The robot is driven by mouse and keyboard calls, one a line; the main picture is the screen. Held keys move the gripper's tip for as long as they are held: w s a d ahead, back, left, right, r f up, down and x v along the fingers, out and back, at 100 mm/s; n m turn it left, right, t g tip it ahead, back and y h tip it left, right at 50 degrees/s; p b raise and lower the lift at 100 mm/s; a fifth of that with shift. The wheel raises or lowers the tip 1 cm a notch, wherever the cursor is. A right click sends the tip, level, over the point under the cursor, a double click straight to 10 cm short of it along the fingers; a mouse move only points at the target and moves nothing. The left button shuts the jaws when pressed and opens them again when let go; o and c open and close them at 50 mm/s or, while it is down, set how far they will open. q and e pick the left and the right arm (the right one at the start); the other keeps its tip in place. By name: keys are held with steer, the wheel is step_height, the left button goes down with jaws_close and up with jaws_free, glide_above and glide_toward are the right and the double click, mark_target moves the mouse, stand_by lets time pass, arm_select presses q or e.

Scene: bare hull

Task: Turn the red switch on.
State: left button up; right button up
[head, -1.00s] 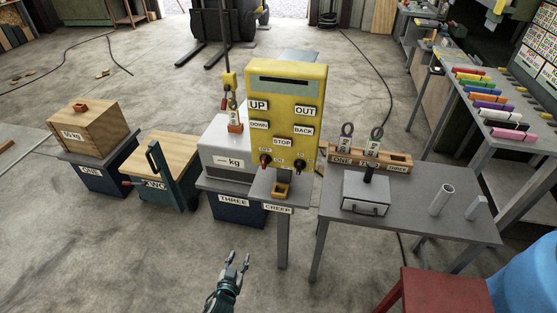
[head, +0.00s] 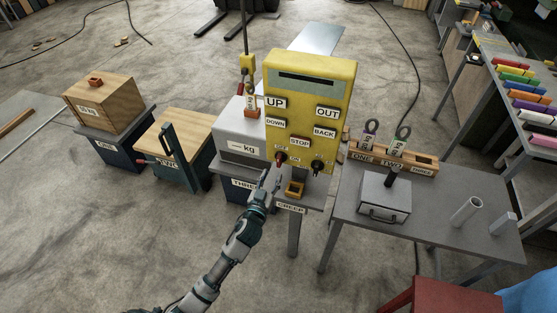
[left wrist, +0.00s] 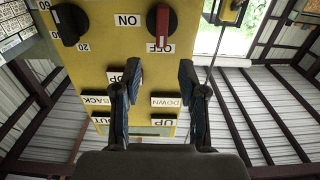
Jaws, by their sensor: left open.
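The red switch (head: 280,160) is a red bar on a round black base, low on the left of the yellow panel (head: 330,80). In the upside-down left wrist view, the red switch (left wrist: 162,27) is at the top, its bar lined up with the OFF label (left wrist: 160,48). The ON label (left wrist: 127,20) is beside it. My left gripper (head: 270,177) is just below and in front of the switch in the head view. In the left wrist view its fingers (left wrist: 155,85) are spread, with nothing between them and apart from the switch. My right gripper is not seen.
A black knob (left wrist: 70,23) sits on the same panel. The grey scale box (head: 240,145) is left of the panel; a grey table (head: 430,215) is right.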

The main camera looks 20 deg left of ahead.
mark_target(278, 160)
arm_select(q)
steer(key=w, duration=0.6)
steer(key=shift+w+a, duration=0.2)
steer(key=shift+w, duration=0.05)
steer(key=shift+w+d, duration=0.15)
steer(key=shift+w, duration=0.45)
steer(key=shift+w+d, duration=0.1)
steer(key=shift+d, duration=0.05)
steer(key=c, duration=0.6)
jaws_close()
